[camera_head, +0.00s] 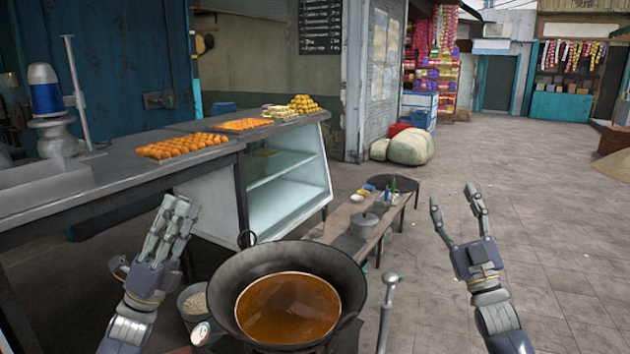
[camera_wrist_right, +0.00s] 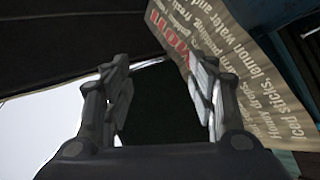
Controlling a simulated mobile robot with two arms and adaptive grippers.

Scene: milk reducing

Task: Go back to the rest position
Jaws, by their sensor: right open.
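My right gripper (camera_head: 453,195) is raised to the right of the wok, fingers apart and empty, with paved ground behind it. In the right wrist view its two fingers (camera_wrist_right: 160,82) stand apart with nothing between them. My left gripper (camera_head: 172,215) is raised to the left of the wok, in front of the counter. It is seen nearly side-on, so its finger gap is hidden; no held object shows. A dark wok (camera_head: 348,278) with orange-brown liquid (camera_head: 288,308) stands between the two arms.
A metal handle (camera_head: 386,300) stands upright right of the wok. The counter (camera_head: 120,172) with orange sweets (camera_head: 180,146) runs along the left. Paved ground (camera_head: 560,230) at right is open. Printed paper (camera_wrist_right: 245,70) shows in the wrist view.

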